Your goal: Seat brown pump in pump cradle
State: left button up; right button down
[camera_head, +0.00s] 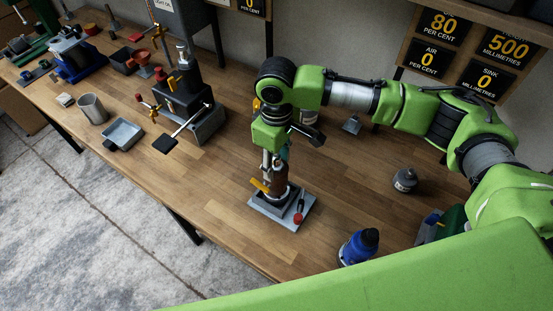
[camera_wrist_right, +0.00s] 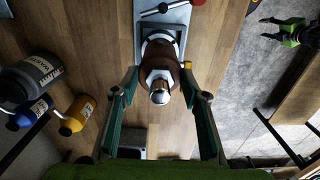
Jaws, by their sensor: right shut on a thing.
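I cannot tell whether the pump rests fully in the ring. My right gripper (camera_head: 273,166) reaches down from above and is shut on the pump's upper part. In the right wrist view the brown pump (camera_wrist_right: 161,52) with its silver top lies between the two fingers (camera_wrist_right: 160,76), and the cradle plate (camera_wrist_right: 180,15) shows behind it.
A black device with red knobs (camera_head: 188,97), a grey tray (camera_head: 122,134) and a cup (camera_head: 92,108) are at left. The wooden bench between is clear.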

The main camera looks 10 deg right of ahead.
jog(key=shift+f, duration=0.75)
jog(key=c, duration=1.1)
grip_release()
jog(key=shift+s+f, duration=0.1)
jog(key=shift+s, duration=0.05)
notch_tip(320, 180, up, 12)
jog(key=shift+r, duration=0.1)
